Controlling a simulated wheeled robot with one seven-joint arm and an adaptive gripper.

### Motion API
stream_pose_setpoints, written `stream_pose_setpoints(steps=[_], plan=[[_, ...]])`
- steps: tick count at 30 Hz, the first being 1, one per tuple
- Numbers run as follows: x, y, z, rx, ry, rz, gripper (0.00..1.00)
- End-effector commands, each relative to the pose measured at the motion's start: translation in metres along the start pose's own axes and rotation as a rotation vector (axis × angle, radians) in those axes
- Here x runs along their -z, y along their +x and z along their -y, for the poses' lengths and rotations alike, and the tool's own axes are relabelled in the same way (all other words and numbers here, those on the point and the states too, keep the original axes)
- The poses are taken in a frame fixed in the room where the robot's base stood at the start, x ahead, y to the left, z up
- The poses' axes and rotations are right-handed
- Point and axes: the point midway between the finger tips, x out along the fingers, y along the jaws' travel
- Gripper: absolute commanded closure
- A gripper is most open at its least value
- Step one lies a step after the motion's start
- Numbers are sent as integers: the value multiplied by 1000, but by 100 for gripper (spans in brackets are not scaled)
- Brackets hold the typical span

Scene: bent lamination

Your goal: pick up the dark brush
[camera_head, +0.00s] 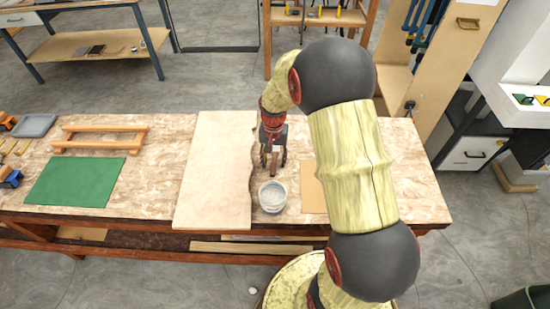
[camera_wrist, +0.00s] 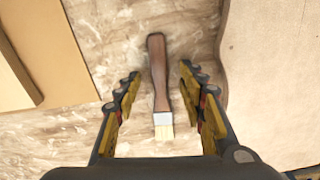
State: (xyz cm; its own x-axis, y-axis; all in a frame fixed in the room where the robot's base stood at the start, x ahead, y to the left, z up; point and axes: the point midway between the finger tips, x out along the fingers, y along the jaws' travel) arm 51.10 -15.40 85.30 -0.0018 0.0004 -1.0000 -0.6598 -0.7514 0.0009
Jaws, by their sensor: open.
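The dark brush (camera_wrist: 158,75) lies on the workbench in the wrist view. It has a brown wooden handle, a pale metal band and light bristles pointing toward the bottom of the picture. My gripper (camera_wrist: 160,90) is open, with one finger on each side of the brush. I see no contact, and the height above the bench is hard to tell. In the head view my gripper (camera_head: 273,158) is over the bench, just beyond the white pot, and part of the brush handle (camera_head: 274,160) shows between the fingers.
A white pot (camera_head: 272,196) stands close in front of my gripper. A pale wavy-edged board (camera_head: 212,170) lies to the left and a tan sheet (camera_head: 313,188) to the right. A green mat (camera_head: 75,182), a wooden rack (camera_head: 98,139) and a grey tray (camera_head: 34,125) occupy the left end.

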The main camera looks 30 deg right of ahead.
Motion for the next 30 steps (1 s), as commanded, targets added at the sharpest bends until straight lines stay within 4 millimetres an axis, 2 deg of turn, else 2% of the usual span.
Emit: stream_pose_setpoints(steps=[6, 27, 30], plan=[[0, 0, 0, 1, 0, -2, 60], [0, 0, 0, 1, 0, -1, 100], [0, 0, 0, 1, 0, -1, 100]])
